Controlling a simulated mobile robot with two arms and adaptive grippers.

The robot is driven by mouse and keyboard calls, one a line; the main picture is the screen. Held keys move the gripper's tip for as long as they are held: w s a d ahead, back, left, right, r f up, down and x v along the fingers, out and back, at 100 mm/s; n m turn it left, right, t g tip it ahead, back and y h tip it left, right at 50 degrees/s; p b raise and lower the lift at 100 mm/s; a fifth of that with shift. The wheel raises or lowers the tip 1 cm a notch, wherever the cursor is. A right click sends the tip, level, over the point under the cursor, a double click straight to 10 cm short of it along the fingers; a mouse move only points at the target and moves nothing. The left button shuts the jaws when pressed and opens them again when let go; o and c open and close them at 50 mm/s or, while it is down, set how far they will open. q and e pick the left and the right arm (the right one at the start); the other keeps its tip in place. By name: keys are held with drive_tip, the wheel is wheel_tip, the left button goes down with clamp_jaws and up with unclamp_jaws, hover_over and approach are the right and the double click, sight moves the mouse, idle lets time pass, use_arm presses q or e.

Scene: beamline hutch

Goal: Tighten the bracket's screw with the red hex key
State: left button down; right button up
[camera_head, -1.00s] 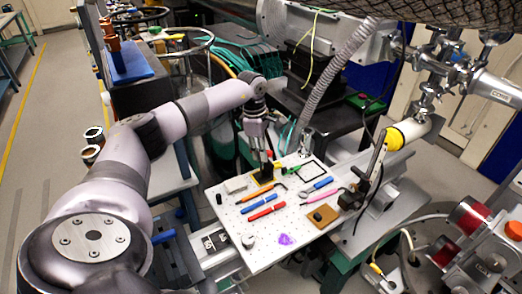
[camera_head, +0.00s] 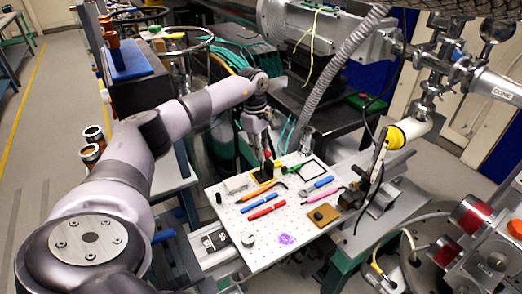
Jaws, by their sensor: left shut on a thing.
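A white perforated board (camera_head: 252,222) stands in the middle. My left gripper (camera_head: 265,157) points down over its far left part. It is shut on the red hex key, of which only a speck of red shows between the dark fingers. Right below is a yellow patch (camera_head: 264,178) with a small dark part on it, seemingly the bracket. The fingers hide much of it, and the screw is too small to make out. I cannot tell whether the key touches the screw. My right gripper is out of view.
Blue (camera_head: 259,200) and red (camera_head: 267,208) handled tools, an orange tool (camera_head: 280,190), a pink tool (camera_head: 319,195) and a brown block (camera_head: 323,214) lie on the board. A grey flexible hose (camera_head: 334,67) hangs beyond.

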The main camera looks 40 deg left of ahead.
use_arm(q)
drive_tip(key=m, duration=0.2)
drive_tip(key=shift+m+b, duration=0.35)
drive_tip(key=shift+m, duration=0.65)
drive_tip(key=m+g, duration=0.1)
drive_tip(key=m, duration=0.3)
drive_tip(key=shift+b, duration=0.3)
drive_tip(key=shift+f+m, duration=0.1)
drive_tip(key=shift+m, duration=0.3)
drive_tip(key=m, duration=0.3)
drive_tip(key=shift+y, duration=0.3)
